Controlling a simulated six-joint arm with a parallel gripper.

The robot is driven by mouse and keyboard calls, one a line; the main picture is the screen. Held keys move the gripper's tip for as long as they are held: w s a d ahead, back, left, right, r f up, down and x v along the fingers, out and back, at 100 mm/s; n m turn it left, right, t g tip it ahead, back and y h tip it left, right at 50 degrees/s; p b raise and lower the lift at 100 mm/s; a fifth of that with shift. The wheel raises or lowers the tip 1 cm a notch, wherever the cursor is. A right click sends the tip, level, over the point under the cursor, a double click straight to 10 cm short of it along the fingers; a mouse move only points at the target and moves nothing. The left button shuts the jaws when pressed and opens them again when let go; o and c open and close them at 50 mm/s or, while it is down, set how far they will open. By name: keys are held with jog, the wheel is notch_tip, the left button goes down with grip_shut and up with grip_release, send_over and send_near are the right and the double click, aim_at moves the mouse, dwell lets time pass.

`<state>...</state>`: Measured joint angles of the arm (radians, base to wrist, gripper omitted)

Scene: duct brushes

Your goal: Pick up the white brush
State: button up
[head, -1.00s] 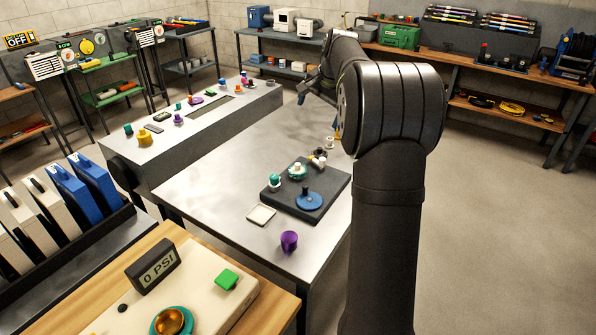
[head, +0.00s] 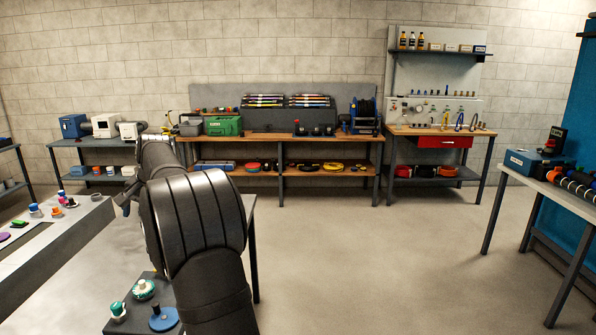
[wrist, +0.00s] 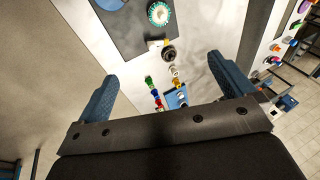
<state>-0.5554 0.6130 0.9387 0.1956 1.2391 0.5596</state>
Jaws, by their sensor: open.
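In the wrist view my gripper (wrist: 160,70) is open, its two blue fingers wide apart with nothing held between them. It hangs above a grey table with several small parts. A small white piece (wrist: 157,44) lies beside a dark round piece at the edge of the dark pad (wrist: 130,32), beyond the fingertips. Another small pale piece (wrist: 175,71) sits lower, in the gap between the fingers as seen from above. I cannot tell which of these is the white brush. In the head view my arm hides much of the table.
A teal and white round brush (wrist: 159,13) stands on the pad. A small blue tray (wrist: 176,98) and several coloured pieces lie near the gripper. In the head view a blue disc (head: 163,319) sits on the pad.

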jog(key=c, duration=0.6)
jog(key=n+t+h, duration=0.2)
jog(key=n+h, duration=0.4)
jog(key=n, duration=2.6)
send_near(141, 282)
jog(key=x, duration=0.3)
jog(key=d+x, duration=0.1)
jog(key=x, duration=0.1)
jog(key=shift+w+f, duration=0.1)
jog(key=shift+f, duration=0.2)
jog(key=shift+a+x, duration=0.2)
jog(key=shift+x, duration=1.05)
jog(key=shift+a+x, duration=0.25)
jog(key=shift+x, duration=1.05)
